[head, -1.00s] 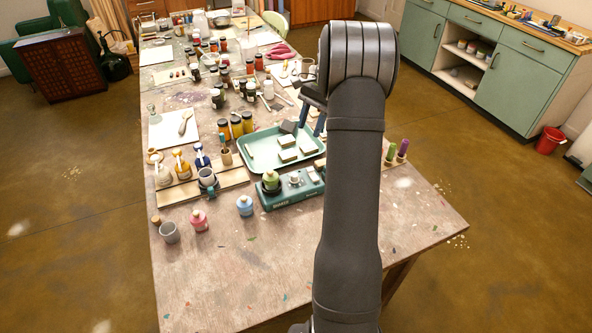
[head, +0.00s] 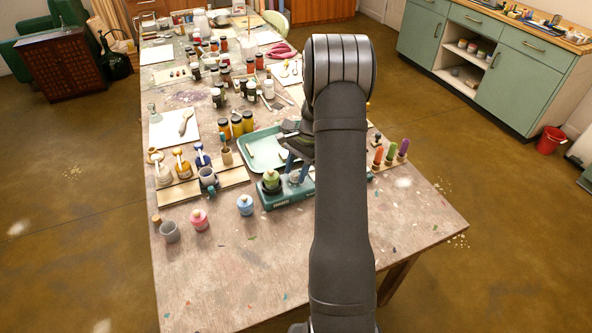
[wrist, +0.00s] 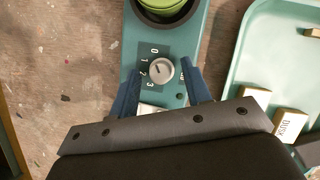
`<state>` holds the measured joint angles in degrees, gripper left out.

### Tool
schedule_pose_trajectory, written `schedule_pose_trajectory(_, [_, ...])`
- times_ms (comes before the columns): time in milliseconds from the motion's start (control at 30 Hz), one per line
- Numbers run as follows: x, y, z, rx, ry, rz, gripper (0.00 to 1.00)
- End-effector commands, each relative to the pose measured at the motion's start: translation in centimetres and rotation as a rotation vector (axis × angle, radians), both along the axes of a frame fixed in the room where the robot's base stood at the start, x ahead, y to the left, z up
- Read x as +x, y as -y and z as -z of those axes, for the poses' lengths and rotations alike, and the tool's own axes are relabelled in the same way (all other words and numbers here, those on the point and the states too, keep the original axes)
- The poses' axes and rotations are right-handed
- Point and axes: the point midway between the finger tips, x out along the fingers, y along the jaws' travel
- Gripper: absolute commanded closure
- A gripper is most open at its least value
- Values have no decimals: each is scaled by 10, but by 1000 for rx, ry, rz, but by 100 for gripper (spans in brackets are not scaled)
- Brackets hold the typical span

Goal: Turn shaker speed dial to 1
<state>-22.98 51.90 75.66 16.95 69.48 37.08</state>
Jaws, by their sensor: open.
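The teal shaker (head: 273,204) stands on the table, with a green-capped jar (head: 271,179) in its holder at the left end. In the wrist view, the round grey speed dial (wrist: 161,71) sits on the shaker top (wrist: 183,38). White numbers 0, 1, 2 and 3 curve along its left side. A small dark mark on the dial points up and left, toward 0 or 1; I cannot tell which exactly. My gripper (head: 297,173) is open over the shaker's right part. In the wrist view its blue fingers (wrist: 163,73) are on either side of the dial, apart from it.
A pale green tray (head: 257,140) with blocks lies just behind the shaker. A wooden rack (head: 230,181) with bottles is to the left. Blue (head: 245,205) and pink (head: 199,220) jars stand at the front left. Upright coloured handles (head: 390,155) stand to the right.

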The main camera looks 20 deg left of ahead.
Motion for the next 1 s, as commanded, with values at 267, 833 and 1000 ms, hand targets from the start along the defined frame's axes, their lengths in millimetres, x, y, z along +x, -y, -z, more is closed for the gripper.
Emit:
schedule_pose_trajectory(267, [0,0,0,0,0,0,64])
schedule_pose_trajectory(833, [0,-1,0,-1,0,-66,100])
schedule_pose_trajectory(1000, [1,-2,0,-1,1,-173,100])
